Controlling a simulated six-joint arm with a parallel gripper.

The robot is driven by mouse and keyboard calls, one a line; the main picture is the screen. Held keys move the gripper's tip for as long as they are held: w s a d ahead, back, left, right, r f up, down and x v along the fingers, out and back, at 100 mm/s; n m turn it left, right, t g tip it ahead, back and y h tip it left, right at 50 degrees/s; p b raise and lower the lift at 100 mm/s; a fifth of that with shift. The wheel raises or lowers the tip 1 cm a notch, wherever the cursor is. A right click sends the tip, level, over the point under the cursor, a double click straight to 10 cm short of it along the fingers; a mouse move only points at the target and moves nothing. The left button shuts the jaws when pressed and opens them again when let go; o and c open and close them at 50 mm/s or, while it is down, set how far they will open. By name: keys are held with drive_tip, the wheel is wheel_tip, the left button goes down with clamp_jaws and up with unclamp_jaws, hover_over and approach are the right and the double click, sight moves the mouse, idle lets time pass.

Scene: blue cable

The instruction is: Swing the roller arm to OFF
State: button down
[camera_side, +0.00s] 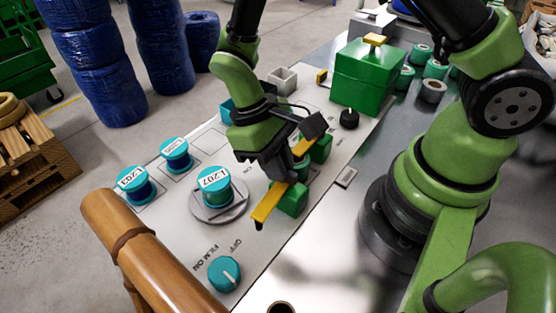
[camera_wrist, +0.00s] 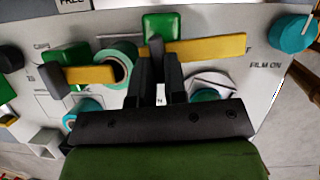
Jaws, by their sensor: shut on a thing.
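Two yellow arms sit on green blocks on the pale panel; I cannot tell from a label which is the roller arm. My gripper (camera_side: 290,179) is shut on the nearer yellow arm (camera_side: 266,206), close to its green block (camera_side: 292,199). In the wrist view my fingers (camera_wrist: 158,68) meet at a dark upright piece by this yellow arm (camera_wrist: 210,48), which points right. The other yellow arm (camera_wrist: 90,75) is to the left; it shows partly behind the gripper in the side view (camera_side: 303,148). My fingers hide the grip itself.
A teal knob (camera_side: 224,273) marked FILM ON and OFF sits near the front of the panel. A spool marked L-207 (camera_side: 212,187) stands on a round plate left of my gripper. A green box (camera_side: 364,79) stands behind. A bamboo rail (camera_side: 150,255) crosses the front left.

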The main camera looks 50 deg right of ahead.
drive_tip(key=c, duration=1.2)
unclamp_jaws()
drive_tip(key=shift+o, duration=0.2)
drive_tip(key=v, duration=1)
drive_tip(key=s+d+r+m+t+y, duration=0.2)
drive_tip(key=s+d+r+m+t, duration=0.3)
drive_tip(key=s+r+t, duration=0.6)
wheel_tip(320, 180, up, 4)
drive_tip(key=shift+d+f+t+y, duration=0.25)
drive_tip(key=shift+d+t+y, duration=0.05)
drive_tip(key=shift+d, duration=0.7)
